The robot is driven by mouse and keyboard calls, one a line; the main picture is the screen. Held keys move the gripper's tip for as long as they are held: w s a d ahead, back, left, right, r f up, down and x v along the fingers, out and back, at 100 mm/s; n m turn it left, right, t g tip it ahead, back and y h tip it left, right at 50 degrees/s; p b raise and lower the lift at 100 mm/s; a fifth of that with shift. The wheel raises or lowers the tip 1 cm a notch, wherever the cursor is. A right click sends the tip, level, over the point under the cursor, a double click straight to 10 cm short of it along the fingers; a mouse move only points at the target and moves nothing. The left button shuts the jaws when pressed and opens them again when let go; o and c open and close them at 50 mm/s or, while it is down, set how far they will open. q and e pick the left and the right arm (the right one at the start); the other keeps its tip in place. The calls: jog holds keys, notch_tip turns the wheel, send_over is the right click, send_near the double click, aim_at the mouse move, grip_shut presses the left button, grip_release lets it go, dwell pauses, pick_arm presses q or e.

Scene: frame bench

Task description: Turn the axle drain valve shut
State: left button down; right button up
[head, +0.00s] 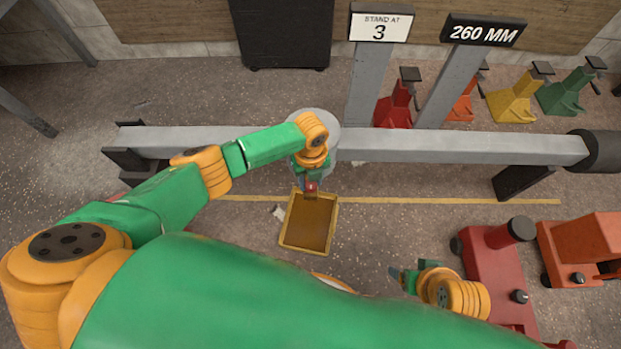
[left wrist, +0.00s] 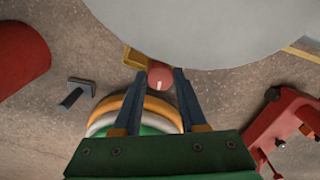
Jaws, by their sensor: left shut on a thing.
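The axle (head: 450,147) is a long grey beam across the head view, with a round grey housing (head: 327,122) that fills the top of the left wrist view (left wrist: 220,30). The valve's red knob (left wrist: 160,76) shows below the housing in the left wrist view. My left gripper (head: 310,186) is shut on the red knob, with a finger on each side of it. How far the valve is turned cannot be told. My right gripper (head: 398,275) is low in the head view, away from the axle; its jaws are too small to read.
A yellow-rimmed brown tray (head: 283,236) lies on the floor below the valve. Red (head: 492,270) and orange (head: 580,245) floor jacks stand at the right. Several coloured stands (head: 515,100) and two signposts (head: 369,85) are behind the axle.

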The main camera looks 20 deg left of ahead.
aim_at(311, 184)
pick_arm(q)
jog(key=shift+m, duration=0.6)
jog(key=shift+s, duration=0.1)
jog(key=shift+c, duration=2.3)
grip_release()
jog(key=shift+r, duration=0.1)
jog(key=shift+r+p, duration=0.3)
notch_tip(311, 184, up, 6)
jog(key=p, duration=0.3)
jog(key=shift+r+p, duration=0.1)
jog(key=shift+p, duration=0.2)
jog(key=shift+r, duration=0.1)
pick_arm(e)
notch_tip(311, 184, down, 9)
jog(key=s, duration=0.1)
jog(key=shift+s+d+g, duration=0.25)
jog(key=shift+s+g, duration=0.05)
jog(key=shift+g, duration=0.1)
